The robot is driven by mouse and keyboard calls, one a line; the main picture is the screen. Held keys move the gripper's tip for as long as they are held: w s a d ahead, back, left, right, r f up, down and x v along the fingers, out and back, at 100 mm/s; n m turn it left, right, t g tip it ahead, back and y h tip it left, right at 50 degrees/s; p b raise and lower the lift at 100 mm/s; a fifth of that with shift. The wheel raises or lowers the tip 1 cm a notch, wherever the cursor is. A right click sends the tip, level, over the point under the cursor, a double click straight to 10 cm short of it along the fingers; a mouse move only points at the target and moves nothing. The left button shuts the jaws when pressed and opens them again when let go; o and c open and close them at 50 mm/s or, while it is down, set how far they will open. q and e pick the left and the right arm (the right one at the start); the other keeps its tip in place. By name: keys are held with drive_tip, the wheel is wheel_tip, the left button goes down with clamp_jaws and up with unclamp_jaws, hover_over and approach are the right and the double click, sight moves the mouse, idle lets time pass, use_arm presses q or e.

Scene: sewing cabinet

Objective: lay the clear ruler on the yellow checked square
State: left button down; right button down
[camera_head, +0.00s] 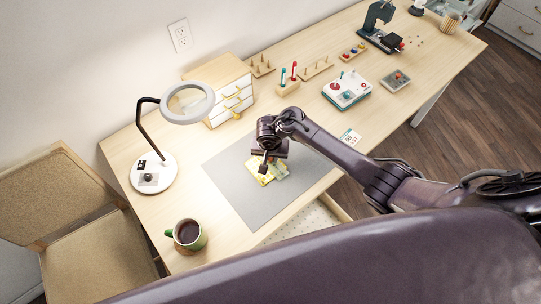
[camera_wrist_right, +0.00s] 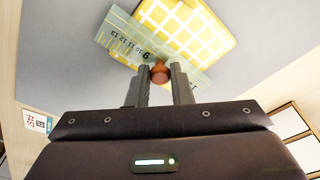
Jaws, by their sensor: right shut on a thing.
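The clear ruler (camera_wrist_right: 128,40), with dark numbers and a yellow-green tint, shows in the right wrist view with an orange-red knob on it. My right gripper (camera_wrist_right: 159,75) is shut on that knob. The yellow checked square (camera_wrist_right: 190,28) lies beyond and under the ruler, and the ruler overlaps part of it. I cannot tell whether the ruler touches the square or is held just above it. In the head view, my right gripper (camera_head: 264,166) hides part of the square (camera_head: 256,163), and the ruler's pale greenish end (camera_head: 280,170) shows beside it. My left gripper is not in view.
The grey mat (camera_head: 236,197) lies under the square. A mug (camera_head: 188,236), a ring lamp (camera_head: 154,174), a small drawer box (camera_head: 222,88) and spool racks (camera_head: 316,68) stand around it. A drawer (camera_head: 300,221) is open at the table's front edge.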

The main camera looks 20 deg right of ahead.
drive_tip(key=shift+f, duration=0.15)
drive_tip(key=c, duration=1.2)
unclamp_jaws()
wheel_tip(320, 180, up, 8)
drive_tip(key=s+p, duration=0.1)
drive_tip(key=shift+a+f+p, duration=0.15)
drive_tip(key=shift+a+p, duration=0.1)
drive_tip(key=shift+p, duration=0.15)
drive_tip(key=shift+s, duration=0.1)
